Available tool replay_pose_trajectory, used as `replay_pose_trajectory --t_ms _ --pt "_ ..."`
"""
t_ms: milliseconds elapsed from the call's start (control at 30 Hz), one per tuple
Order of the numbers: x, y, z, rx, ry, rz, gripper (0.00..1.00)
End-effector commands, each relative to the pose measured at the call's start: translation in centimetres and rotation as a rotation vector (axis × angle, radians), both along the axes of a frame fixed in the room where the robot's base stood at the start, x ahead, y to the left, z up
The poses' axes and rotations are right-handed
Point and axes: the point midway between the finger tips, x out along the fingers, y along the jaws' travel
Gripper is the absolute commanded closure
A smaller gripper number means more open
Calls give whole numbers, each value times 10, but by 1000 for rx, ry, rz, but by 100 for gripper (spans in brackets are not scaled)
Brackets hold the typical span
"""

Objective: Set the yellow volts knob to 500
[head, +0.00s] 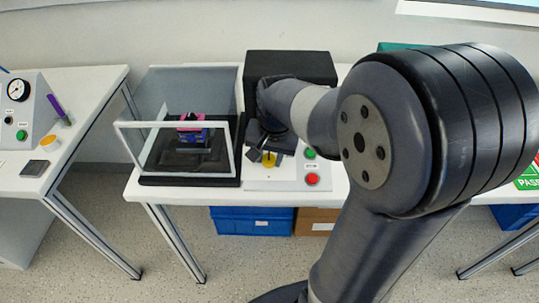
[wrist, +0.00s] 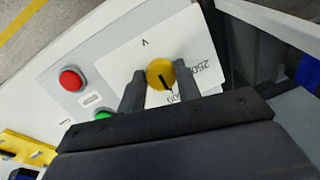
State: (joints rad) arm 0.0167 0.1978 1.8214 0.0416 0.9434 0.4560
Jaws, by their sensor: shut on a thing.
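The yellow volts knob (wrist: 160,73) sits on a white dial plate marked "V" (wrist: 145,43) in the wrist view. The knob also shows in the head view (head: 269,159), just below my gripper (head: 266,148). In the wrist view my gripper (wrist: 159,82) has one finger on each side of the knob and is shut on it. A dark pointer line on the knob points down and slightly right in the picture. Upside-down numbers lie at its lower right, one reading about 250. Another by the pointer is partly hidden and hard to read.
A red button (wrist: 71,79) and a green button (wrist: 104,95) sit left of the dial in the wrist view. A clear-walled case (head: 180,120) stands close left of the panel in the head view. A black box (head: 290,66) stands behind.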

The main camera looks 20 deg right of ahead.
Motion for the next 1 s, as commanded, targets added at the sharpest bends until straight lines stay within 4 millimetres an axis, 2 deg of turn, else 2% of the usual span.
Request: replay_pose_trajectory --t_ms 233,267,367,667,767,1000 --pt "1 0 1 0 -4 1 91" --pt "1 0 1 0 -4 1 67" --pt "1 0 1 0 -4 1 59" --pt "0 0 5 0 -2 1 59" --pt "-2 -1 17 -1 -5 1 59" --pt "-10 -2 66 0 -9 1 59"
